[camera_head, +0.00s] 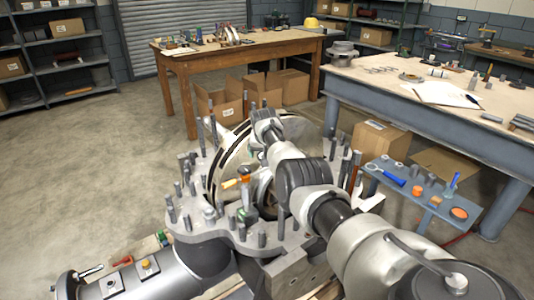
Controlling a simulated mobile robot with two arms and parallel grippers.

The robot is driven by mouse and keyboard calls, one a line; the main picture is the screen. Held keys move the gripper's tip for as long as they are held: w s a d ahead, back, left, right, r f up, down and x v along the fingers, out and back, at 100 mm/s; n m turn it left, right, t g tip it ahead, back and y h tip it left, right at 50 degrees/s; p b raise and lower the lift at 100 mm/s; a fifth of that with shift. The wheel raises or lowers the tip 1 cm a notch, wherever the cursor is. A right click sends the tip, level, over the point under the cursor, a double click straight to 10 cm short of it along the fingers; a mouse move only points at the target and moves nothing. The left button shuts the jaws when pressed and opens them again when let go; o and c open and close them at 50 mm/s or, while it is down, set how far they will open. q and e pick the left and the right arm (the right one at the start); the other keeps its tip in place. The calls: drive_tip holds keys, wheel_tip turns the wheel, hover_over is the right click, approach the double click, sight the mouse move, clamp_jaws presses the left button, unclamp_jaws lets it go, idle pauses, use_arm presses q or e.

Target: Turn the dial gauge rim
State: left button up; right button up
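My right arm comes in from the lower right and reaches over the split casing (187,224), a grey flange set with several upright studs. The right gripper (266,122) is at the far end of this arm, near the top of the large round disc (232,160) in the casing. Its fingers are too small and too covered to tell open from shut. A small orange, yellow and green fitting (246,196) stands on the near part of the casing, left of my arm. I cannot make out a dial face or rim on it. My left gripper is not in view.
A blue side shelf (408,201) with a blue-handled tool and orange parts is at the right. A light-topped workbench (372,80) stands behind it, a wooden table (176,63) at the back. Cardboard boxes sit below. The floor at left is clear.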

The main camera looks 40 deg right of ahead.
drive_tip(key=shift+r, duration=0.1)
drive_tip(key=shift+s+a+r+p, duration=0.1)
drive_tip(key=shift+a+r+p, duration=0.05)
drive_tip(key=shift+r+p, duration=0.45)
drive_tip(key=v, duration=0.9)
drive_tip(key=shift+p, duration=0.35)
drive_tip(key=shift+s+a+r, duration=0.1)
drive_tip(key=shift+a, duration=0.05)
